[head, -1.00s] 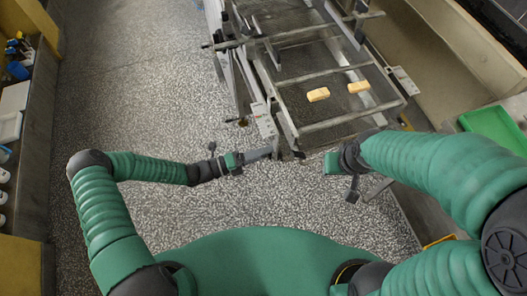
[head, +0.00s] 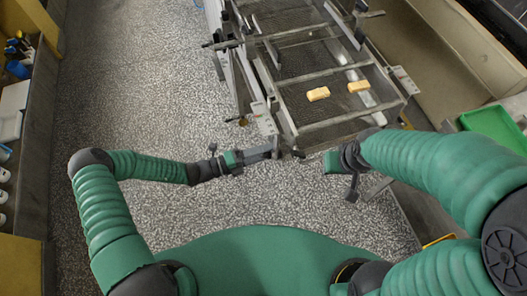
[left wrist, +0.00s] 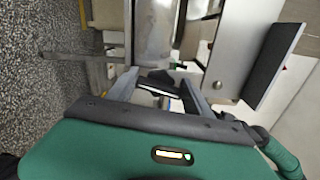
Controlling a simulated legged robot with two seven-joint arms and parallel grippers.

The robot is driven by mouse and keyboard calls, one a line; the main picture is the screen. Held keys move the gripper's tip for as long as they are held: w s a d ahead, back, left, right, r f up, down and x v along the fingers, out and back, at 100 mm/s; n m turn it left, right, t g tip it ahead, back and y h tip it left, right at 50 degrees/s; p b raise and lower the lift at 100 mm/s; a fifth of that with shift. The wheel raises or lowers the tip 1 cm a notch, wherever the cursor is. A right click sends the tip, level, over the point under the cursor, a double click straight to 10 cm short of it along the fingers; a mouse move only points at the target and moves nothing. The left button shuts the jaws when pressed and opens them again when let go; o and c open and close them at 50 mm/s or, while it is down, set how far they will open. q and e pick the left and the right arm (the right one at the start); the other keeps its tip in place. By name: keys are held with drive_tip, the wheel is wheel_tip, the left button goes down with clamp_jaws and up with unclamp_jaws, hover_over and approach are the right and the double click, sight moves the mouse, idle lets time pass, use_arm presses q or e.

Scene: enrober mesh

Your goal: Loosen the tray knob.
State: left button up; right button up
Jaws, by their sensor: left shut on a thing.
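My left gripper (head: 272,151) reaches in from the left at the near left corner of the machine frame. In the left wrist view its two grey fingers (left wrist: 162,92) stand on either side of a dark knob-like piece (left wrist: 155,84) and are shut on it. I take this piece for the tray knob; its full shape is hidden by the fingers and my gripper body. My right gripper (head: 333,162) hangs apart from the machine, just right of its near end; its fingers do not show clearly.
A green tray (head: 493,127) lies at right. A shelf (head: 38,130) with small items stands at far left. The speckled floor (head: 130,90) between is clear.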

use_arm(q)
drive_tip(key=shift+f, duration=0.2)
idle(0.5)
drive_tip(key=o, duration=1.3)
drive_tip(key=shift+o, duration=0.2)
drive_tip(key=shift+r, duration=0.1)
drive_tip(key=b+v, duration=0.1)
drive_tip(key=v, duration=1.6)
